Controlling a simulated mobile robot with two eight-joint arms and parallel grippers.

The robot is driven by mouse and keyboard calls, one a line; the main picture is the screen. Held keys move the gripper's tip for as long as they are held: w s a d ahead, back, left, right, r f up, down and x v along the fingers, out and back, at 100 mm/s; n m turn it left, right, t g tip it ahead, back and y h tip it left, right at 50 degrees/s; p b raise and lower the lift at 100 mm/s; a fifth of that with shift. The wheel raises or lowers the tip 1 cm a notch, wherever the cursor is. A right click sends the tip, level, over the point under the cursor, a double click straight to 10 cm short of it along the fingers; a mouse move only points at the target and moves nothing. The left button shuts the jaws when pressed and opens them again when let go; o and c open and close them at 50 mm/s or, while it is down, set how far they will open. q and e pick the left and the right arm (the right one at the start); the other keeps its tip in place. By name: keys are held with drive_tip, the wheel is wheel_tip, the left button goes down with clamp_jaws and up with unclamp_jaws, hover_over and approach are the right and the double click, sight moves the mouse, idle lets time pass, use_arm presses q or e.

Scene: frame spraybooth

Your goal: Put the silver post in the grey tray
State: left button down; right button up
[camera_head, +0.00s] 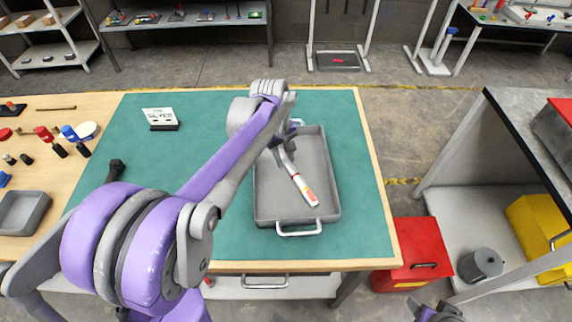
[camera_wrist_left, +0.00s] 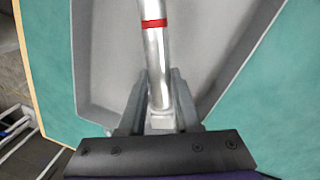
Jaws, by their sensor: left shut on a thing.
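The silver post (camera_head: 302,187) has a red band and a white and red end. My left gripper (camera_head: 281,150) is shut on its far end. In the left wrist view the post (camera_wrist_left: 155,50) runs between the two fingers of the left gripper (camera_wrist_left: 160,100). The post is tilted over the inside of the grey tray (camera_head: 263,205), and I cannot tell whether it touches the tray floor. The grey tray (camera_wrist_left: 95,60) also lies under the post in the left wrist view. Part of my right gripper (camera_head: 435,313) shows at the bottom edge; its fingers are unclear.
The tray stands on a green mat (camera_head: 228,240) with a small sign (camera_head: 160,118) at the back left. Small red, blue and black items and a smaller grey tray (camera_head: 22,212) are at the left. A red box (camera_head: 412,255) stands right of the table.

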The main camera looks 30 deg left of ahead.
sight(285, 165)
use_arm(q)
drive_tip(key=shift+w+f, duration=0.1)
drive_tip(key=shift+f, duration=1.75)
drive_tip(key=shift+f, duration=0.2)
drive_tip(key=c, duration=0.6)
unclamp_jaws()
drive_tip(key=shift+r, duration=0.2)
drive_tip(key=shift+r, duration=0.35)
wheel_tip(285, 165, up, 11)
drive_tip(key=s+a, duration=0.1)
drive_tip(key=shift+r+p, duration=0.15)
drive_tip(key=shift+p, duration=0.2)
